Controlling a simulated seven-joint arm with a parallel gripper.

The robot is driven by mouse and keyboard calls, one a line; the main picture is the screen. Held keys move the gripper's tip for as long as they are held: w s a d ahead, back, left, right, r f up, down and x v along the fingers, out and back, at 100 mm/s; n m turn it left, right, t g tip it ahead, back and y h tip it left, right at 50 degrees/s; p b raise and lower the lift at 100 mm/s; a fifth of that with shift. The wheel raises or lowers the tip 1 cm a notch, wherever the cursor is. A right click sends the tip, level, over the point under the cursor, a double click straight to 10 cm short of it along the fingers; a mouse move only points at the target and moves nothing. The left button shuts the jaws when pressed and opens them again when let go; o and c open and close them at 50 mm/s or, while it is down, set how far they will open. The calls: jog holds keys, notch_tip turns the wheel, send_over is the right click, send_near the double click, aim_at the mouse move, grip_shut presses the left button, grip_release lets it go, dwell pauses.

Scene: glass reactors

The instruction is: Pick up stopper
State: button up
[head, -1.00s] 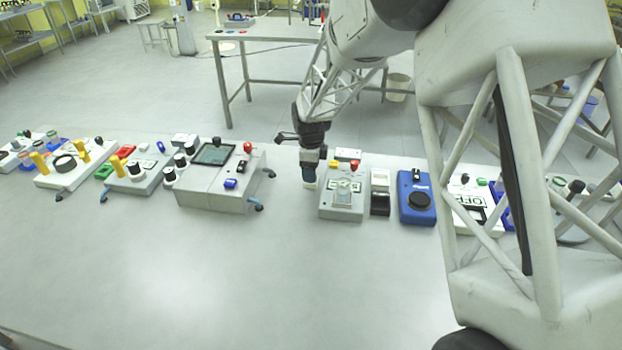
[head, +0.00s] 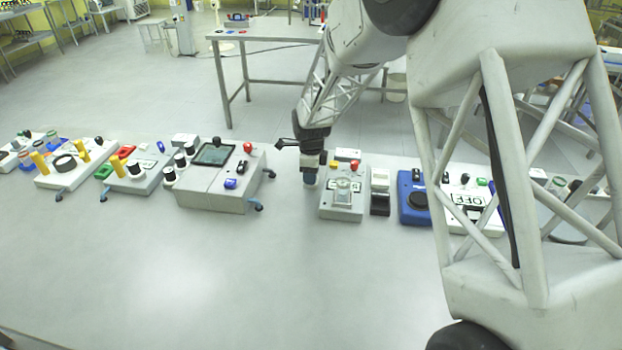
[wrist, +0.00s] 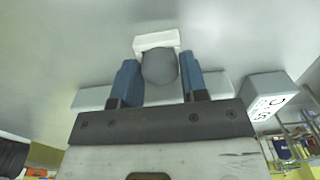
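In the wrist view, a rounded grey knob-like thing (wrist: 159,68), which looks like the stopper, shows between the two blue fingers of my gripper (wrist: 160,80). A white block (wrist: 156,40) is right behind it. The fingers stand apart on either side of the grey thing, very close to it; I see no clear grip. In the head view, my gripper (head: 310,176) points down just left of a light grey device (head: 343,198). The stopper cannot be made out there.
A large grey console with a screen (head: 214,154) stands left of my gripper. To the right are a blue device (head: 414,205) and a white box marked OFF (head: 468,200). My arm hides part of the right side. The front of the table (head: 230,280) is clear.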

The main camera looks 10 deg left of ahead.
jog(key=c, duration=0.5)
notch_tip(320, 180, up, 10)
dwell(0.6)
dwell(0.6)
jog(key=s+d+r, duration=0.7)
jog(key=s+d, duration=0.3)
jog(key=shift+d+r, duration=0.15)
jog(key=shift+d, duration=0.1)
jog(key=shift+s, duration=0.1)
